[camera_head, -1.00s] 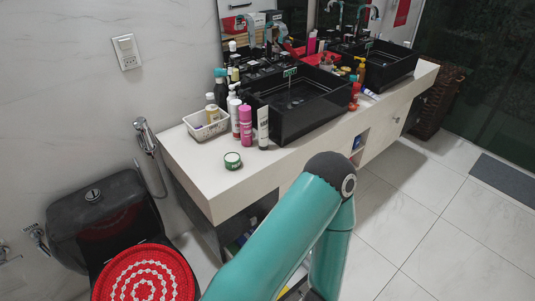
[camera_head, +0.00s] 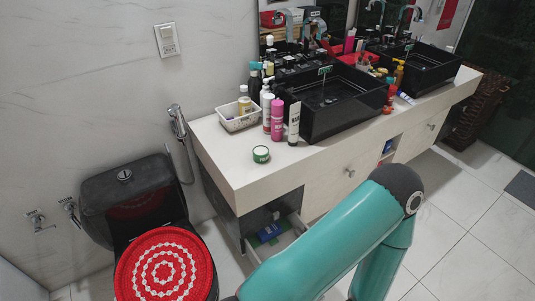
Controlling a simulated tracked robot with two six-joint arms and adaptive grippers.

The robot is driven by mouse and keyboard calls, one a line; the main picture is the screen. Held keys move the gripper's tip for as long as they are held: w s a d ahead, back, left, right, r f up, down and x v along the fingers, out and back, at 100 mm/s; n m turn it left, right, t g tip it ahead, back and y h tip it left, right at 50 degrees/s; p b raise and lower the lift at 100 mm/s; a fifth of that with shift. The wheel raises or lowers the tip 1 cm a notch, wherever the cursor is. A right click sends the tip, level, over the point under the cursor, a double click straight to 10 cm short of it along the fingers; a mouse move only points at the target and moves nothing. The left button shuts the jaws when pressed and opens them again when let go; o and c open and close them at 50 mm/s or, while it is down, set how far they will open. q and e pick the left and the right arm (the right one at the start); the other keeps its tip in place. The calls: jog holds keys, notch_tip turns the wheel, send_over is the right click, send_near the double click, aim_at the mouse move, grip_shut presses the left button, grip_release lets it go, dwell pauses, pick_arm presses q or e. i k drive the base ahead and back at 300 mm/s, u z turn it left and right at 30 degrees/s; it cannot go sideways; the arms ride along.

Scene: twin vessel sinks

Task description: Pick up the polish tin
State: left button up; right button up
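The polish tin (camera_head: 261,154) is a small, low green tin with a pale band on its side. It sits on the left part of the white counter (camera_head: 222,158), near the front edge, with bare counter around it. A teal arm of mine reaches up from the bottom of the view, its dark elbow in front of the counter and to the right of the tin. Neither gripper is in view.
A white basket (camera_head: 238,119) with bottles, a pink can (camera_head: 278,119) and a white-and-black tube (camera_head: 294,124) stand behind the tin. Black vessel sinks (camera_head: 335,106) stand further right. A toilet with a red cover (camera_head: 163,264) is at left. An open drawer (camera_head: 277,236) shows under the counter.

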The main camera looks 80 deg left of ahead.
aim_at(260, 153)
jog(key=z, duration=0.1)
jog(key=i, duration=2.45)
jog(key=u, duration=1.9)
jog(key=i, duration=0.2)
jog(key=u, duration=1.6)
jog(key=k, duration=0.55)
jog(key=u, duration=0.4)
jog(key=i, duration=1)
jog(key=u, duration=0.2)
